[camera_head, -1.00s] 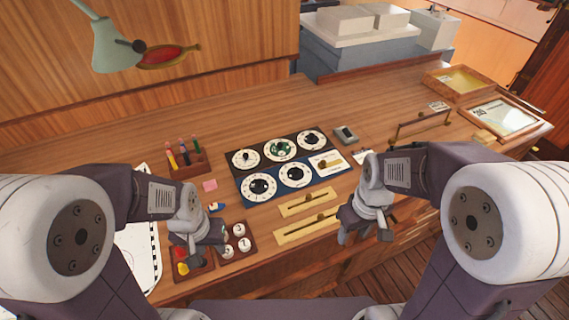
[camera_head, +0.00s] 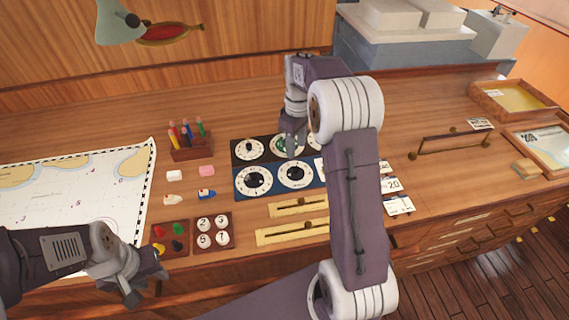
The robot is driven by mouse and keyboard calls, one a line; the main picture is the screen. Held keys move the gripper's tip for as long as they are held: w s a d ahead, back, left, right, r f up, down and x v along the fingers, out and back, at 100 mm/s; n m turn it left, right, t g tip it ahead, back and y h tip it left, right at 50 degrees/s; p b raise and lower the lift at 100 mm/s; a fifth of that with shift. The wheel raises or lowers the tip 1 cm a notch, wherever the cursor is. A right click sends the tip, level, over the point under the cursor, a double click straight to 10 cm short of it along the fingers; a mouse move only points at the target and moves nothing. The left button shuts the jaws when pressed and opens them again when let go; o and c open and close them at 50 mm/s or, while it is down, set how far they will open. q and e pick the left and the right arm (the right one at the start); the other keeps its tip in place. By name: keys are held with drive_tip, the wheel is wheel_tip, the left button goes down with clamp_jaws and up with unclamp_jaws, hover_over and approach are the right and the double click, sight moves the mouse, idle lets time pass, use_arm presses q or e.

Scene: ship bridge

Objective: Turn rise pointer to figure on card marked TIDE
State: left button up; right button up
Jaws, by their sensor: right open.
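The dial panel (camera_head: 235,170) lies on the desk, with a black back row and a blue front row of round white dials. The back-left dial (camera_head: 249,149), front-left dial (camera_head: 253,180) and front-middle dial (camera_head: 296,174) show dark knobs. My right gripper (camera_head: 291,152) is open, pointing down over the green-centred back-middle dial (camera_head: 281,143) and partly covering it. My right arm hides much of the panel's right side. White cards with figures (camera_head: 398,205) lie right of that arm; I cannot read which is marked TIDE. My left gripper (camera_head: 142,288) hangs at the desk's front edge, away from the dials.
A sea chart (camera_head: 75,190) covers the left. A pen rack (camera_head: 190,147), erasers, small toy boats, a tray of coloured pieces (camera_head: 170,239) and a tray of number discs (camera_head: 213,232) stand nearby. Brass slider plates (camera_head: 292,231) lie before the panel. A brass rail (camera_head: 450,141) stands right.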

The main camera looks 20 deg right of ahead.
sight(296, 168)
wheel_tip(296, 168, down, 9)
drive_tip(key=shift+s+d+f+p, duration=0.1)
drive_tip(key=shift+s+p, duration=0.05)
drive_tip(key=shift+p, duration=0.15)
clamp_jaws()
